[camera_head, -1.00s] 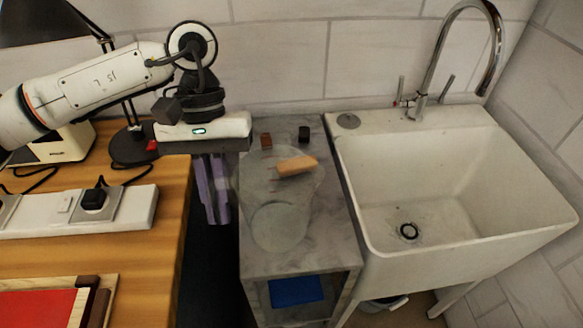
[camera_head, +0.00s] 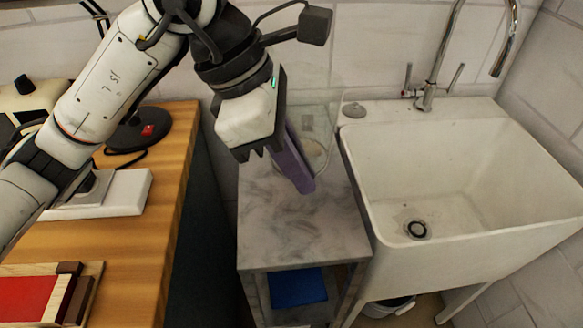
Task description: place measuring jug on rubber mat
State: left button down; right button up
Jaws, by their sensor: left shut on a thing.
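The measuring jug (camera_head: 322,122) is clear and hard to make out against the wall and the marble top. It shows just right of my left gripper (camera_head: 300,180), close to the back of the marble stand. My left gripper reaches in from the left with purple fingers pointing down, shut on the jug. The hand and fingers hide part of the jug. I cannot tell whether its base touches the marble. I cannot make out a rubber mat for certain. My right gripper is not in view.
The marble stand (camera_head: 300,235) has a clear front half, with a blue item (camera_head: 298,287) on the shelf below. A white sink (camera_head: 470,180) with a tap stands right of it. A wooden bench (camera_head: 150,240) is at the left, across a dark gap.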

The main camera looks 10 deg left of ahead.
pick_arm(q)
jog(key=shift+d+f, duration=0.1)
notch_tip(320, 180, down, 10)
jog(key=shift+r, duration=0.2)
dwell(0.3)
jog(key=shift+f, duration=0.15)
jog(key=c, duration=1.9)
grip_release()
